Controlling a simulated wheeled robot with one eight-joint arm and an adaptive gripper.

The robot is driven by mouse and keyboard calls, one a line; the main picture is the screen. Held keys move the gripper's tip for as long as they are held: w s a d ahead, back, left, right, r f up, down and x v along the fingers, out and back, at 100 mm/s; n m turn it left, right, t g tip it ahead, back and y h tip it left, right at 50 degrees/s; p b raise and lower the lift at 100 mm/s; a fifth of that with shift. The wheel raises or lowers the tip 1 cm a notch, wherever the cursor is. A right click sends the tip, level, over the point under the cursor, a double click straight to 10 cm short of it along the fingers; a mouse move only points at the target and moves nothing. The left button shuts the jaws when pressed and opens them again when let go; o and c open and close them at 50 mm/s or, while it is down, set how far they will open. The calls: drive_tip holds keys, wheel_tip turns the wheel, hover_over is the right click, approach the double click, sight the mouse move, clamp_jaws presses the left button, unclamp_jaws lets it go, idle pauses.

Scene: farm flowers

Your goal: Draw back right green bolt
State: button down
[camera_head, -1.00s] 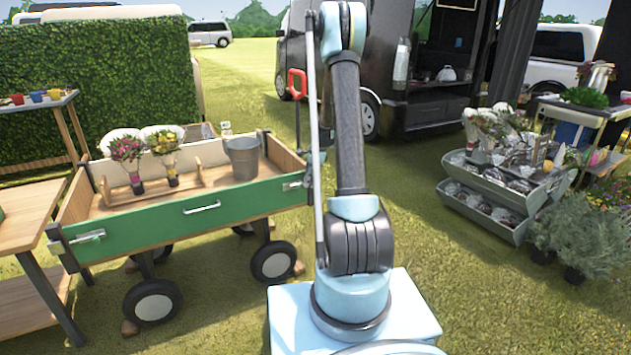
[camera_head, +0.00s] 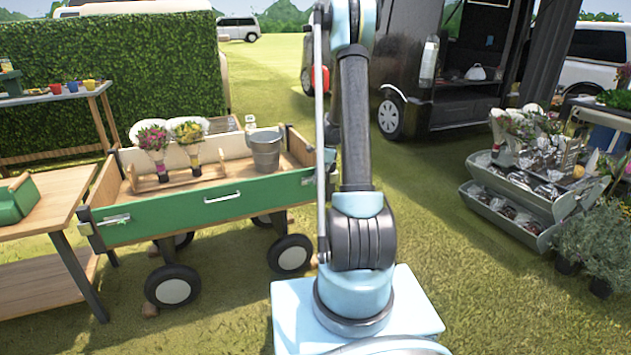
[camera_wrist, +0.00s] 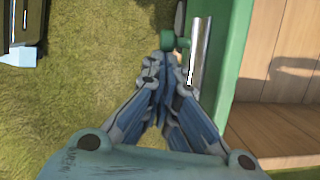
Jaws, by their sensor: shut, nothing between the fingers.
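The wooden cart with a green front board (camera_head: 165,225) stands left of my arm in the head view. Its right bolt (camera_head: 306,181) shows as a silver bar near the board's right end, partly hidden by my arm. In the wrist view, a silver bolt bar (camera_wrist: 201,45) lies along the green board (camera_wrist: 231,60), with a green knob (camera_wrist: 168,41) at its side. My gripper (camera_wrist: 166,66) is shut and empty, its fingertips close to the knob; I cannot tell whether they touch. The head view does not show the gripper.
A metal bucket (camera_head: 265,150) and wrapped bouquets (camera_head: 153,140) stand in the cart. A wooden table (camera_head: 50,205) is at the left, with a second silver bolt (camera_head: 114,220) near it. Grey flower bins (camera_head: 510,212) stand at the right. The grass between is open.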

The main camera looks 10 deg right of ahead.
drive_tip(key=shift+a, duration=0.1)
idle(0.3)
drive_tip(key=d+r, duration=0.6)
drive_tip(key=r, duration=0.4)
drive_tip(key=shift+w+d, duration=0.2)
drive_tip(key=shift+w, duration=0.05)
drive_tip(key=shift+r, duration=0.1)
